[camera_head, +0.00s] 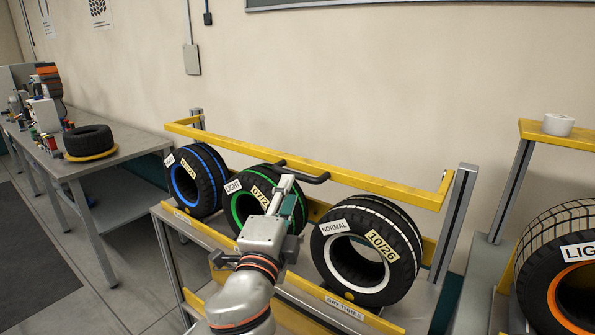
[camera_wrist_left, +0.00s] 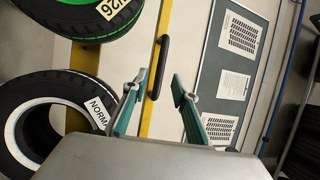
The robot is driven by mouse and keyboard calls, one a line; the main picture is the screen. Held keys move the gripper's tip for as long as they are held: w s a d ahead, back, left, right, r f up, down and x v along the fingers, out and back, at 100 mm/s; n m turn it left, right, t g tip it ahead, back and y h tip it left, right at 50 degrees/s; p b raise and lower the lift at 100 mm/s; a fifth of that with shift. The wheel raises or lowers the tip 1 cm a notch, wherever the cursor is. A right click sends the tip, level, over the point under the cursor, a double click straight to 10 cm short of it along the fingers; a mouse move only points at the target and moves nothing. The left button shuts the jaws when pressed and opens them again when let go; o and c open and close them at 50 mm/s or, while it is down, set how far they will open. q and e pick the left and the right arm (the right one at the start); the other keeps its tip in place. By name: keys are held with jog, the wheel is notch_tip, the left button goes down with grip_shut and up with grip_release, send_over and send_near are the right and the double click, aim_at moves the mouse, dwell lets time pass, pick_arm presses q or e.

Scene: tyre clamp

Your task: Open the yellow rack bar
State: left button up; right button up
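The yellow rack bar (camera_head: 385,186) runs across the front of the tyre rack, above the tyres. A black handle (camera_head: 318,178) sits near its middle. My left gripper (camera_head: 292,188) is at the handle, coming from the front. In the left wrist view the gripper (camera_wrist_left: 158,80) is open, with its green fingers apart. The handle (camera_wrist_left: 160,60) appears between the fingertips, upright in that picture, with the yellow bar (camera_wrist_left: 165,18) behind it. I cannot tell whether the fingers touch the handle. My right gripper is not in view.
Three tyres stand in the rack: blue-striped (camera_head: 197,181), green-striped (camera_head: 240,205) and white-striped (camera_head: 345,265). Another rack with an orange-ringed tyre (camera_head: 560,290) is at the right. A workbench (camera_head: 95,165) with a tyre on it stands at the left. The wall is behind.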

aim_at(295, 172)
pick_arm(q)
jog(key=x, duration=0.6)
jog(key=shift+w+d+r, duration=0.1)
jog(key=shift+w+d, duration=0.05)
jog(key=shift+w, duration=0.2)
grip_shut()
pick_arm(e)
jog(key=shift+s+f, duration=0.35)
